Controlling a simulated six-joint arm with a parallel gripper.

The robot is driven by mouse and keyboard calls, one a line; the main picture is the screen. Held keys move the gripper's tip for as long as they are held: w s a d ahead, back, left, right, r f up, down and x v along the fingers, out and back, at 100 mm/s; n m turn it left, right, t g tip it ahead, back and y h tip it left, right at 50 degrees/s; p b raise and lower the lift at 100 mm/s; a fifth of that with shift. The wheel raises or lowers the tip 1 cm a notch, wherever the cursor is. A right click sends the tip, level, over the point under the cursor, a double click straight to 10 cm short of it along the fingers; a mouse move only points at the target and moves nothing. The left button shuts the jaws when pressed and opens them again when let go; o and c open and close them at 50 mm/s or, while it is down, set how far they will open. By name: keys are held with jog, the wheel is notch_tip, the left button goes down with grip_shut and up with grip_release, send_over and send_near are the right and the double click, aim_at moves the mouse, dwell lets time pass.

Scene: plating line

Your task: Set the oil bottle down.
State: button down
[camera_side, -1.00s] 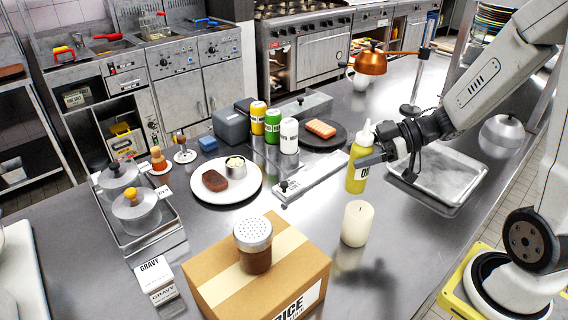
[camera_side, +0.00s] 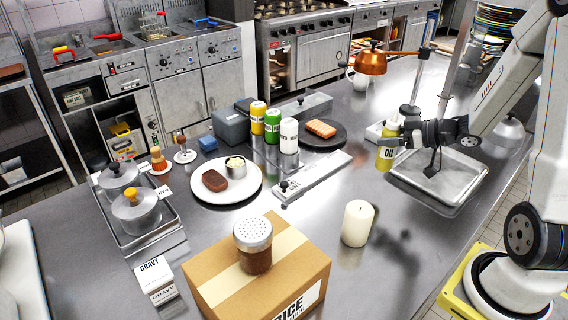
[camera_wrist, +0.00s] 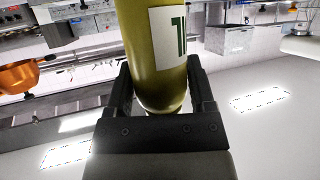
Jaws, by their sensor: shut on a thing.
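In the wrist view the bottle (camera_wrist: 160,50) fills the middle, between the two dark fingers of my gripper (camera_wrist: 160,95). The bottle appears to be above the counter; its base is not shown clearly against the surface.
The shallow metal tray (camera_side: 455,186) lies just right of the bottle. A white candle (camera_side: 357,223) stands in front. Counter (camera_side: 350,185) is bare between the candle and long metal bar.

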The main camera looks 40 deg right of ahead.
aim_at(385, 160)
jog(key=shift+f, duration=1.85)
jog(key=shift+f, duration=1.8)
jog(key=shift+f, duration=0.15)
grip_release()
jog(key=shift+s+r, duration=0.1)
jog(key=shift+r, duration=0.1)
jog(key=v, duration=0.7)
jog(key=shift+s, duration=0.15)
